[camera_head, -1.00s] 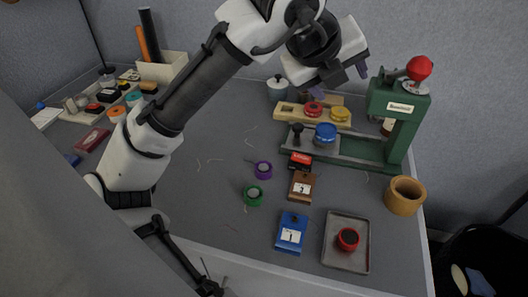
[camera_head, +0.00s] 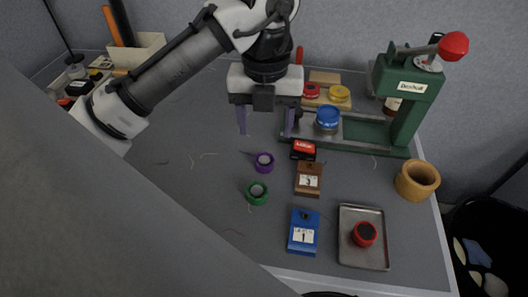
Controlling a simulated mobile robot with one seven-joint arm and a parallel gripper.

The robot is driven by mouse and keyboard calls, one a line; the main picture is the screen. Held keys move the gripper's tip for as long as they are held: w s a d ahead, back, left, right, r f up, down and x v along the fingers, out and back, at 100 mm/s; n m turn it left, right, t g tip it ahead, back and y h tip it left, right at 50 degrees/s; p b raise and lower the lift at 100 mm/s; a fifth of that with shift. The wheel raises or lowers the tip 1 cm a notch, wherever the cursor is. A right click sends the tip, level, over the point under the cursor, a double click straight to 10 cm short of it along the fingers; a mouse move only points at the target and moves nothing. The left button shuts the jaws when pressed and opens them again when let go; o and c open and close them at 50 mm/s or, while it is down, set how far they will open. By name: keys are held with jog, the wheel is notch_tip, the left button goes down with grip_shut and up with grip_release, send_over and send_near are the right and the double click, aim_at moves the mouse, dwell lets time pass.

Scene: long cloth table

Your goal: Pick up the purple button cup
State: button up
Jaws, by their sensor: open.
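The purple button cup (camera_head: 264,162) is a small ring-shaped cup with a pale inside. It stands on the grey table, just behind a similar green cup (camera_head: 257,192). My gripper (camera_head: 266,134) points down behind and above the purple cup. Its two purple-grey fingers are spread wide apart with nothing between them. The purple cup is in full view, apart from the fingers.
A red-and-black box (camera_head: 303,149) and a brown block with a label (camera_head: 308,180) stand right of the cup. A green press (camera_head: 410,95) holds a blue cup (camera_head: 328,118). A blue block (camera_head: 303,232), metal tray (camera_head: 350,253) and wooden pot (camera_head: 417,181) are nearer right. Left is mostly clear.

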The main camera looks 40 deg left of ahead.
aim_at(264, 155)
notch_tip(264, 155, down, 9)
jog(key=shift+a+f+b, duration=0.1)
jog(key=shift+b, duration=0.35)
jog(key=c, duration=1.1)
jog(key=shift+o, duration=0.2)
